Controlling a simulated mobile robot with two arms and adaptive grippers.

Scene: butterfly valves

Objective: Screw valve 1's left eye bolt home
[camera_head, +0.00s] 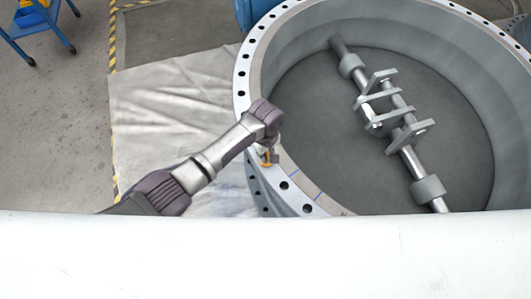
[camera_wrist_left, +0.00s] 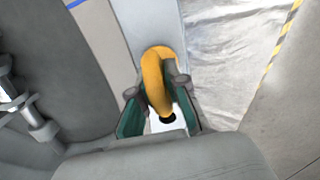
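Valve 1 (camera_head: 272,60) is a large grey ring with a flange full of bolt holes and a dark disc inside. The left eye bolt (camera_head: 266,160) is a small orange-yellow ring on the flange at its lower left. In the left wrist view the eye bolt (camera_wrist_left: 154,75) stands between the two green-padded fingers of my left gripper (camera_wrist_left: 160,118). The fingers sit close on both sides of it and look shut on it. The lower part of the bolt is hidden. My left gripper (camera_head: 268,153) shows only small in the head view. My right gripper is not in view.
A shaft with brackets (camera_head: 390,110) crosses the valve's inside. A pale sheet (camera_head: 175,110) lies on the floor left of the valve, by yellow-black tape. A blue trolley (camera_head: 40,28) stands at the far upper left. A white surface fills the bottom of the head view.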

